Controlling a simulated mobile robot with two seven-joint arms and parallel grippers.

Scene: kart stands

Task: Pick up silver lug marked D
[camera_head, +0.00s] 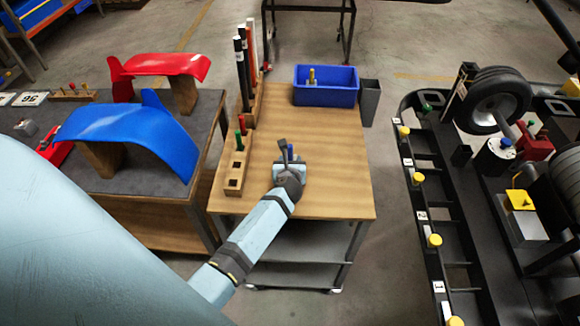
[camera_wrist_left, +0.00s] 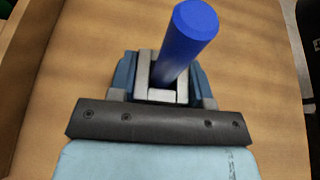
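My left gripper (camera_head: 288,160) is over the wooden top of the middle cart (camera_head: 340,185). In the left wrist view a blue peg (camera_wrist_left: 188,35) rises, leaning, from between the grey fingers of the gripper (camera_wrist_left: 165,85); a bit of the peg (camera_head: 291,151) also shows in the head view. The fingers are close around its lower end, but whether they press on it is unclear. Its lower end is hidden. I cannot make out a silver lug or a letter D in either view. My right gripper is not in view.
A wooden holder (camera_head: 235,180) with a green and a red peg stands at the cart's left edge. A blue bin (camera_head: 325,87) and a grey bin (camera_head: 369,102) are at the back. A table with blue and red curved panels stands left, a kart frame right.

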